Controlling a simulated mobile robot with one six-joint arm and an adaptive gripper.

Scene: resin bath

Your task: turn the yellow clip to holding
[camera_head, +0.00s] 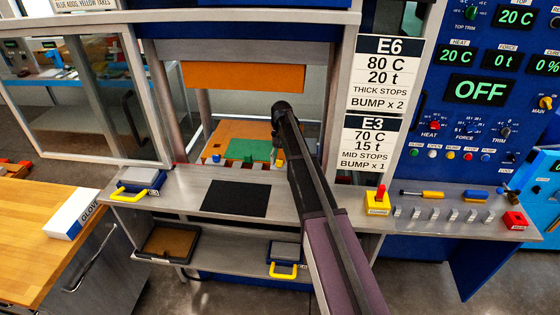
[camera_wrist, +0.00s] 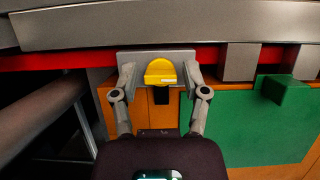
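The yellow clip (camera_wrist: 160,70) shows in the wrist view as a rounded yellow tab on a grey metal plate at the edge of the orange bed. My gripper (camera_wrist: 158,80) is open, with one finger on each side of the clip. There is a gap at the left finger; the right finger is very close to the clip, and I cannot tell whether it touches. In the head view, my gripper (camera_head: 279,153) reaches into the press opening at the bed's front right. The clip is too small there to make out clearly.
A green block (camera_wrist: 285,90) stands on the green plate (camera_wrist: 250,130) right of my gripper. A red strip (camera_wrist: 70,61) and a grey bar (camera_wrist: 110,27) run across beyond the clip. In the head view, an orange slab (camera_head: 230,76) hangs above the bed (camera_head: 235,128).

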